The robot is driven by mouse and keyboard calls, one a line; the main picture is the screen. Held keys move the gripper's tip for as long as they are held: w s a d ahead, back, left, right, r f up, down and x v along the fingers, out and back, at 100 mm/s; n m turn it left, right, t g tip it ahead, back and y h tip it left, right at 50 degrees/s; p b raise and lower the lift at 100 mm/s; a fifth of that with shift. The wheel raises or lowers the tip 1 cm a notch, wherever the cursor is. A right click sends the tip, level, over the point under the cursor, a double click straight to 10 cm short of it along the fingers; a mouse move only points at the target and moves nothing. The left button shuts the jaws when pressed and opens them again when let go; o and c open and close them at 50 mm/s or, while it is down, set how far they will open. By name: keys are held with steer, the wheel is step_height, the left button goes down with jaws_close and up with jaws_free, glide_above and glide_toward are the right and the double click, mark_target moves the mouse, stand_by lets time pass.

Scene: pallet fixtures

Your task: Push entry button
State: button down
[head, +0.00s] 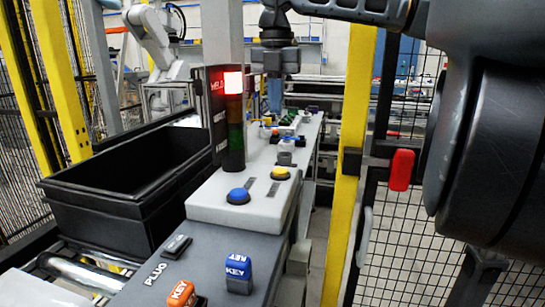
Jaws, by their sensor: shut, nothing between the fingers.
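A light grey button box (215,207) sits on the grey panel and carries a blue button (238,196) and a yellow button (280,173). I cannot read a label telling which one is the entry button. My gripper (275,106) points down above the panel, beyond the box in the picture and a little above the yellow button. It is shut and holds nothing. It appears apart from both buttons. The fingertips are small and partly merge with the cluttered panel behind them.
A signal tower (234,120) with a lit red top stands left of my gripper. Blue (238,272) and orange (181,294) key blocks are in front. A black crate (95,205) is left. A yellow post (350,160) and mesh fence stand right.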

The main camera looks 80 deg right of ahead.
mark_target(280, 170)
steer(key=shift+s+d+r, duration=0.15)
steer(key=shift+s+d, duration=0.2)
steer(key=shift+d, duration=0.05)
step_height(280, 170, down, 14)
steer(key=shift+s+f+p, duration=0.1)
steer(key=shift+p, duration=1.15)
